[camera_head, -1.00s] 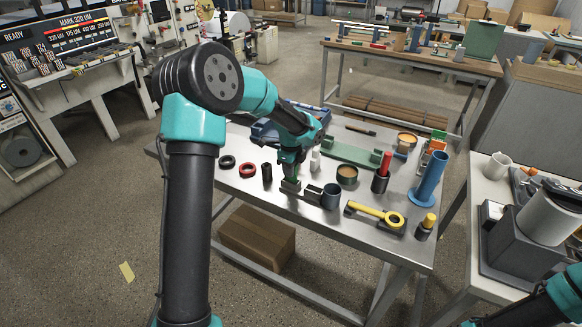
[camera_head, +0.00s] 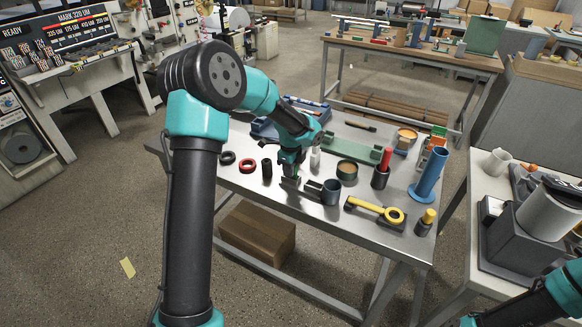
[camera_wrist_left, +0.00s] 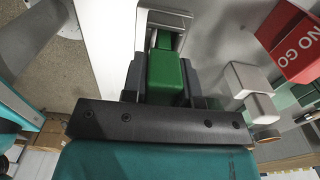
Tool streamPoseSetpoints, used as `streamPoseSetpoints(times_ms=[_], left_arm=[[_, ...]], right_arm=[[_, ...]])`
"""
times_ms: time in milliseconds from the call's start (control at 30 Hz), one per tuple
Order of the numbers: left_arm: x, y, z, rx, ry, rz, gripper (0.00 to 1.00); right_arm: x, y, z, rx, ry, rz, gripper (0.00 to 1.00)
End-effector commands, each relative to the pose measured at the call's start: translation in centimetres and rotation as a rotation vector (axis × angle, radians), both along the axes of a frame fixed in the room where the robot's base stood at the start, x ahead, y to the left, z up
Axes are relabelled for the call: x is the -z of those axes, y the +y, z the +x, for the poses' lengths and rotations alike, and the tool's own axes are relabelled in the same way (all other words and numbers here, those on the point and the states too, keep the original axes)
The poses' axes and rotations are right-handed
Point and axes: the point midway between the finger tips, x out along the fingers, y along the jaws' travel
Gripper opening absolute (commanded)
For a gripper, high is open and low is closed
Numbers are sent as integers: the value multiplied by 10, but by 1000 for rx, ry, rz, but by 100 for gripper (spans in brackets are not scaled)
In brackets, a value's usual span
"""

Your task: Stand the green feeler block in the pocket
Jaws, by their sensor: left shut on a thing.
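The green feeler block (camera_wrist_left: 165,78) is between the dark fingers of my left gripper (camera_head: 290,178), which is shut on it. In the head view the gripper points down at the front left of the metal table, and its fingers mostly hide the block. A grey metal piece with a slot, the pocket (camera_wrist_left: 145,18), lies directly beyond the block in the left wrist view. The block's far end shows within the slot's outline; how deep it sits is unclear. My right gripper is out of view; only part of the right arm shows at bottom right.
A red NO GO block (camera_wrist_left: 295,45) and a light grey block (camera_wrist_left: 250,90) are near in the wrist view.

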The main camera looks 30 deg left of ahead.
Motion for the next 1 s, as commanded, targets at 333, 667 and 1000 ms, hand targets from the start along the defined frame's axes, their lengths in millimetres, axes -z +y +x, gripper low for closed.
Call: streamPoseSetpoints(times_ms=[333, 667, 1000], left_arm=[[5, 0, 0, 1, 0, 0, 4], [5, 0, 0, 1, 0, 0, 41], [5, 0, 0, 1, 0, 0, 57]], right_arm=[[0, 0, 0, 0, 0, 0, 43], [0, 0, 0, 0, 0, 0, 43], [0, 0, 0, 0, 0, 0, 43]])
